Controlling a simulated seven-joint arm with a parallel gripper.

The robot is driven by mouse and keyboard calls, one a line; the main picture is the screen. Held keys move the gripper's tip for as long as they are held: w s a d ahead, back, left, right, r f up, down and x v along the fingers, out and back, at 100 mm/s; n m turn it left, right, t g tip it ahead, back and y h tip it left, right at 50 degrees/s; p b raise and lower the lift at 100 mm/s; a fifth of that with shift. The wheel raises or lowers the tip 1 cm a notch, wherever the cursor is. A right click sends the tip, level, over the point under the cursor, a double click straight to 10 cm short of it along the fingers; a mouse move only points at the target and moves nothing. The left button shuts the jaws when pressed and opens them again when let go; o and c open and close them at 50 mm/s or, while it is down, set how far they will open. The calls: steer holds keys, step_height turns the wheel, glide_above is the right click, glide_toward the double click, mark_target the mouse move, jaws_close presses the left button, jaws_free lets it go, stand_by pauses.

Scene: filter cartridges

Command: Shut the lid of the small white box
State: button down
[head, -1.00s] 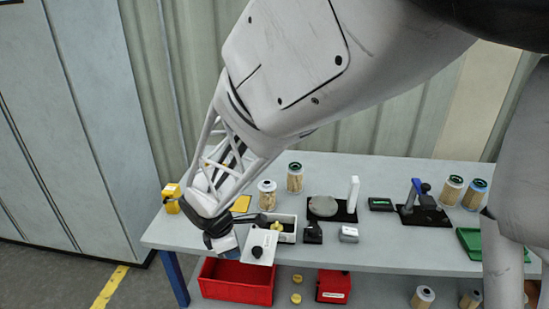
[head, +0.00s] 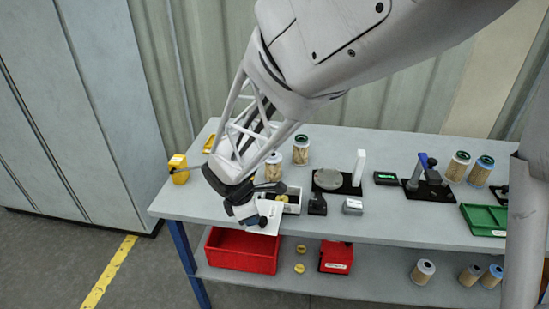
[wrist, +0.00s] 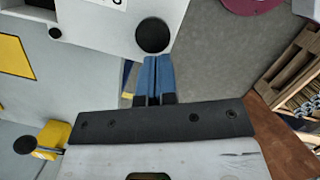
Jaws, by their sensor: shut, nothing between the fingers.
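The small white box (head: 293,207) stands near the front edge of the bench with its lid open. The white lid (head: 272,213) hangs out over the front edge, with a dark round knob (head: 263,221) on it. A yellow piece (head: 282,198) shows in the box, partly hidden by my arm. My gripper (head: 250,217) is shut and empty, just left of the knob. In the wrist view the blue fingertips (wrist: 157,62) are together, right beside the black knob (wrist: 152,35) on the white lid (wrist: 90,30). I cannot tell whether they touch it.
A yellow device (head: 179,168) stands at the bench's left end. Filter cartridges (head: 301,151) stand behind the box. A black block (head: 317,204) and a grey device (head: 352,206) are right of it. A red bin (head: 240,252) sits on the shelf below the lid.

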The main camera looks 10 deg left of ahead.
mark_target(264, 222)
steer(key=shift+d+n, duration=0.6)
steer(key=shift+w+d+n+t, duration=0.2)
steer(key=shift+d+n+t, duration=0.1)
steer(key=shift+d+n, duration=0.55)
steer(key=shift+w+d+n+y, duration=0.2)
steer(key=shift+w+d+n, duration=0.05)
steer(key=shift+d+n, duration=0.35)
steer(key=shift+w+d+n+y, duration=0.25)
steer(key=shift+d+n, duration=0.2)
steer(key=shift+d, duration=0.2)
steer(key=shift+w+d+n+t+y, duration=0.2)
steer(key=shift+w+d+n, duration=0.85)
steer(key=shift+w, duration=0.95)
steer(key=shift+w+d+n+t+y, duration=0.15)
steer(key=shift+w+d+n, duration=0.9)
steer(key=shift+w, duration=0.9)
steer(key=shift+w+d+n+t+y, duration=0.2)
steer(key=shift+w+d+n, duration=0.85)
steer(key=shift+w, duration=0.95)
steer(key=shift+d, duration=0.15)
steer(key=shift+s, duration=0.1)
